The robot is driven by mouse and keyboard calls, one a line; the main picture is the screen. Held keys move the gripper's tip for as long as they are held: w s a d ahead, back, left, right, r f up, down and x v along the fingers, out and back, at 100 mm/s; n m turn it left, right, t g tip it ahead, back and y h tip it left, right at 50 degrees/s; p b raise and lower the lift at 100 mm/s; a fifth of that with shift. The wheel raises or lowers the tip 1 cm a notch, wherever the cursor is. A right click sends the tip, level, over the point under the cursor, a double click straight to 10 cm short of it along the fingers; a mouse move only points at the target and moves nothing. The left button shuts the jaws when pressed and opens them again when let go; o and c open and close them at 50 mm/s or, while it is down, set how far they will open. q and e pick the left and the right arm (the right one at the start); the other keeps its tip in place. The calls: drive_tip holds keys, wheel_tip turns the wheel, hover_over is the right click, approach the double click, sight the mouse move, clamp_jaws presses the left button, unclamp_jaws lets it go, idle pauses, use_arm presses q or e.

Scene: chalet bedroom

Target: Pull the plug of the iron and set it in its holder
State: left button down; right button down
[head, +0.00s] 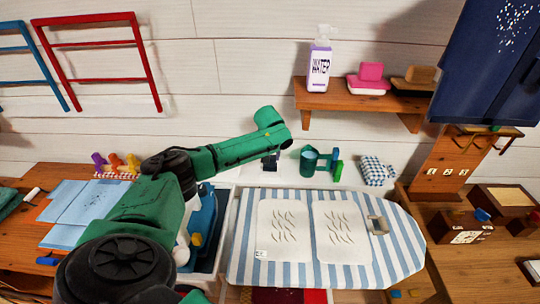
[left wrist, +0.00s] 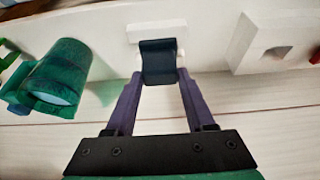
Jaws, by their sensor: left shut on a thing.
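My left gripper (head: 270,160) reaches past the far edge of the ironing board, close to the wall. In the left wrist view, its purple fingers (left wrist: 159,78) are shut on a dark navy plug (left wrist: 158,58). The plug is in front of a white socket plate (left wrist: 157,30); whether it is still seated or clear of it I cannot tell. A white block with a square opening (left wrist: 272,48) stands to the right of the plug in that view. The iron is not clearly seen; a blue item (head: 204,225) is partly hidden behind my left arm. My right gripper is out of view.
A green cup (head: 309,160) stands beside my gripper and also shows in the left wrist view (left wrist: 58,75). A striped ironing board (head: 240,235) fills the front middle. A checked cloth (head: 377,170) lies behind it.

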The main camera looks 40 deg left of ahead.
use_arm(q)
drive_tip(key=shift+c, duration=0.9)
unclamp_jaws()
drive_tip(key=shift+f, duration=0.1)
